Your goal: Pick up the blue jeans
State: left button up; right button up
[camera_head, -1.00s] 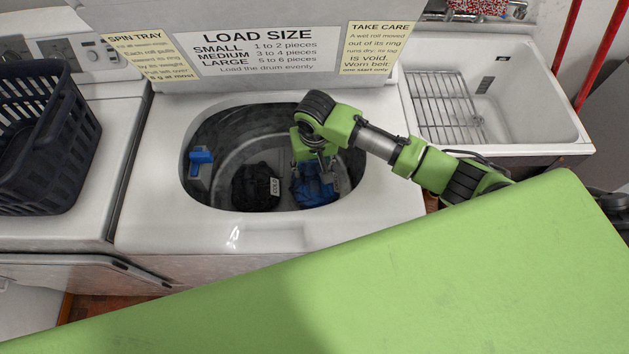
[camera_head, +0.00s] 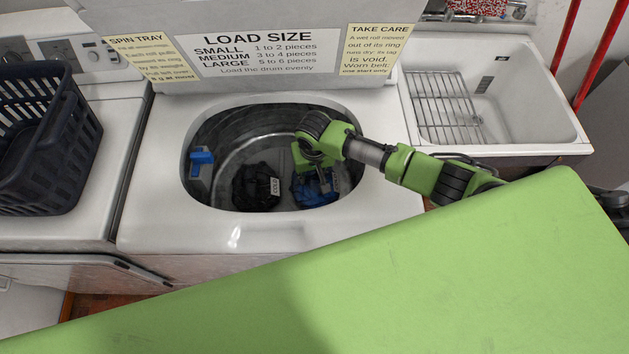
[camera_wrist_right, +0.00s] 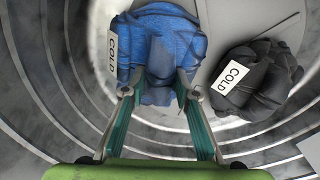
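The blue jeans (camera_head: 316,193) lie as a rumpled bundle in the washer drum, to the right of a dark bundle. In the right wrist view the blue jeans (camera_wrist_right: 160,45) carry a white tag reading COLD. My right gripper (camera_wrist_right: 158,92) reaches down into the drum over the jeans. Its two fingers are spread apart, with the near edge of the blue cloth between or just beneath the tips. I cannot tell whether the tips touch it. In the head view my right gripper (camera_head: 320,182) partly covers the jeans. My left gripper is not in view.
A dark bundle (camera_wrist_right: 262,82) tagged COLD lies beside the jeans. The drum wall (camera_wrist_right: 35,95) and the white tub opening's rim (camera_head: 250,220) surround them. A blue fitting (camera_head: 201,157) is at the opening's left. A dark basket (camera_head: 45,140) stands left; a sink (camera_head: 535,95) is right.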

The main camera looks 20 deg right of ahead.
jog(key=shift+w, duration=0.1)
grip_shut()
jog(key=shift+r, duration=0.1)
notch_tip(320, 180, up, 10)
jog(key=shift+b, duration=0.35)
